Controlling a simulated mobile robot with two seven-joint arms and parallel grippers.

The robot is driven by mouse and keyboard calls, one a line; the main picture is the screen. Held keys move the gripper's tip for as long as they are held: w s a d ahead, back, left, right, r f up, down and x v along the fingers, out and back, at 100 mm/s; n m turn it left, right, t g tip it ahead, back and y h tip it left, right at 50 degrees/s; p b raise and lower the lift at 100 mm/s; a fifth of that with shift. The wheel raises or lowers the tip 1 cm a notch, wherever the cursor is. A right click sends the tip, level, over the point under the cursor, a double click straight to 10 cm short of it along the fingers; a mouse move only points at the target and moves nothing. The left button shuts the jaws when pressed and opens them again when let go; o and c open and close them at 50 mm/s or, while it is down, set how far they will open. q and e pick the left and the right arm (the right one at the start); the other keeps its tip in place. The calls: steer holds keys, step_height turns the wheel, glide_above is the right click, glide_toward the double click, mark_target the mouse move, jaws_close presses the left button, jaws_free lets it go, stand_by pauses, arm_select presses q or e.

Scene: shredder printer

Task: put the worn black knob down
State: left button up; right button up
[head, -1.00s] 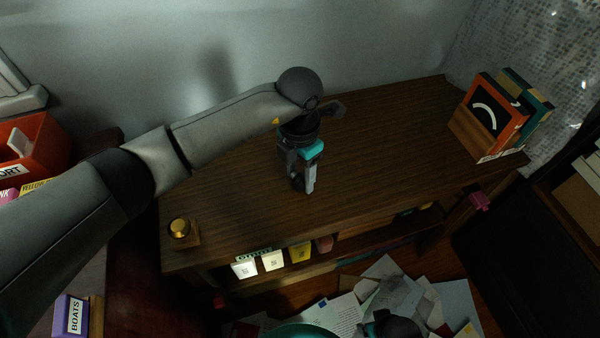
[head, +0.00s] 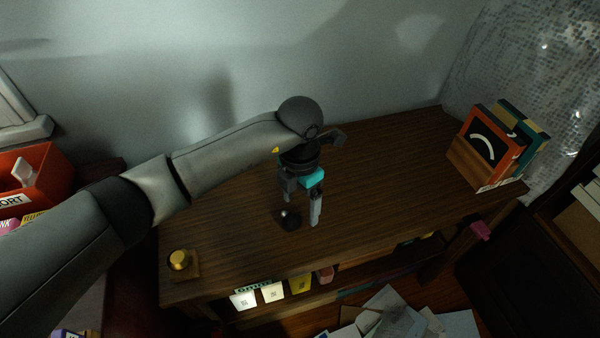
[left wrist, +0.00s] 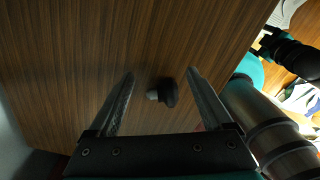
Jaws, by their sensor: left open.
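In the left wrist view the knob (left wrist: 168,93) shows as a dark piece with a small grey end, between the fingers and nearer the right one. My left gripper (head: 302,215) points down over the table with its fingers apart and holds nothing. It also shows in the left wrist view (left wrist: 160,82). Whether a finger touches the knob I cannot tell. My right gripper cannot be made out in the head view.
A brass knob on a wooden block (head: 179,260) sits at the table's front left corner. Books in a wooden holder (head: 478,165) stand at the right end. Small labelled boxes (head: 272,291) sit on the shelf below. The tabletop between is largely clear.

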arm_select(q)
step_height(320, 180, up, 11)
steer(key=p, duration=0.3)
arm_select(e)
steer(key=s+d+f, duration=0.2)
steer(key=s+d, duration=0.2)
steer(key=s, duration=0.1)
steer(key=shift+s+d, duration=0.15)
steer(key=shift+s, duration=0.1)
arm_select(q)
steer(key=shift+f, duration=0.1)
